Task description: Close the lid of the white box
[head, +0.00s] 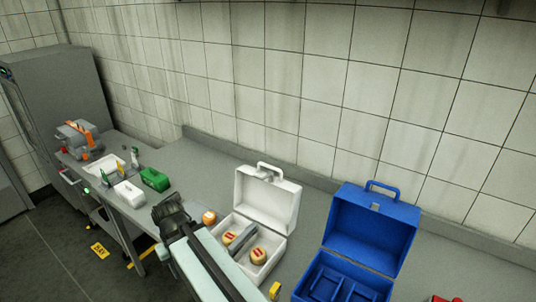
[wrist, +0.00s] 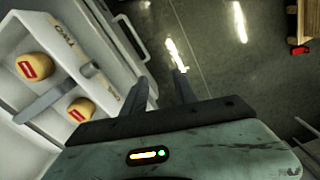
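The white box (head: 283,254) stands on the grey counter with its lid (head: 266,199) raised upright at the back. Cheese wheels (head: 258,255) with red labels lie inside on both sides of a grey divider (head: 240,239). In the wrist view, the box's white wall (wrist: 68,42) and two cheese wheels (wrist: 33,67) fill the left side. My gripper (head: 170,207) is left of the box in the head view, and my arm hides part of the box's front. In the wrist view, my gripper (wrist: 160,90) has its fingers apart, with only floor between them.
A blue box (head: 371,235) with its lid up stands to the right. Another cheese wheel (head: 209,217) shows at the white box's left edge. A green box (head: 155,179) and a small white container (head: 129,194) sit farther left. A tiled wall rises behind.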

